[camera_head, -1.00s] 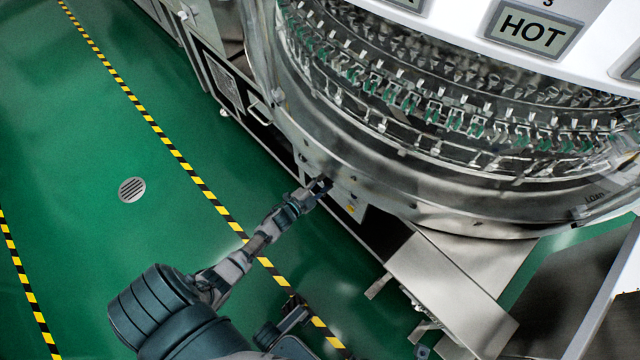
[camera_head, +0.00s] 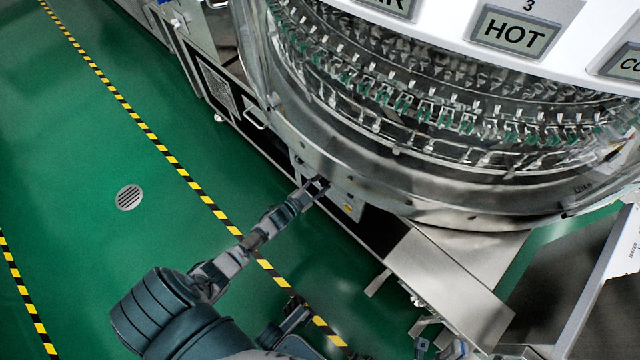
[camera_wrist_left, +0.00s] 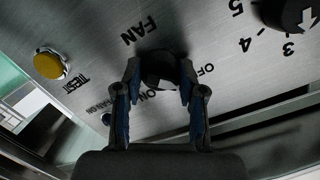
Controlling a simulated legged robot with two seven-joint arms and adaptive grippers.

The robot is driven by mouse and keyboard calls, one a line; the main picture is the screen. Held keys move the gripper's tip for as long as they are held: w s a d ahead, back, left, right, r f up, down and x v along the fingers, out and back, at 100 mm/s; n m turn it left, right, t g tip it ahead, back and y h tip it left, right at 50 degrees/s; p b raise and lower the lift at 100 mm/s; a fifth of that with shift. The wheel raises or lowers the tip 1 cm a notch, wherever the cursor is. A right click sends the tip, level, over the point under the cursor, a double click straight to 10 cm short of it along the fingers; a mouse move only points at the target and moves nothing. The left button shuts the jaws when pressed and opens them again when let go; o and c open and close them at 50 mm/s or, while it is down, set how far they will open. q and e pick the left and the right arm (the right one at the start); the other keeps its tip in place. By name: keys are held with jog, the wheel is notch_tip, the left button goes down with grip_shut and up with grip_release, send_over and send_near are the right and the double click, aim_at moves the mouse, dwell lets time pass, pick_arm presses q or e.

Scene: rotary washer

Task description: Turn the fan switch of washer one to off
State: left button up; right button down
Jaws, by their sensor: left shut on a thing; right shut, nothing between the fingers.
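The fan switch is a dark round knob (camera_wrist_left: 160,70) on a brushed metal panel (camera_wrist_left: 215,35) in the left wrist view. "FAN" is printed beside it, with "ON" and "OFF" near the fingers. My left gripper (camera_wrist_left: 160,85) is shut on the knob, one finger on each side. Its fingers cover part of the knob, and I cannot tell which mark it points to. In the head view my left gripper (camera_head: 316,187) is at the panel below the rim of the round washer (camera_head: 400,165).
A yellow button (camera_wrist_left: 50,63) and a second black knob (camera_wrist_left: 290,12) with a white arrow and numbers share the panel. In the head view, a metal tray (camera_head: 450,280) juts out to the right of my left gripper. Green floor (camera_head: 70,180) is open at left.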

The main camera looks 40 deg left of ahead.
pick_arm(q)
jog(key=shift+s+f, duration=0.2)
jog(key=shift+f, duration=0.15)
jog(key=o, duration=1.1)
jog(key=shift+o, duration=0.2)
jog(key=shift+w+r, duration=0.1)
jog(key=shift+r, duration=0.1)
jog(key=s+a+r, duration=0.1)
jog(key=s, duration=1)
jog(key=shift+s+r, duration=0.15)
jog(key=shift+s, duration=0.25)
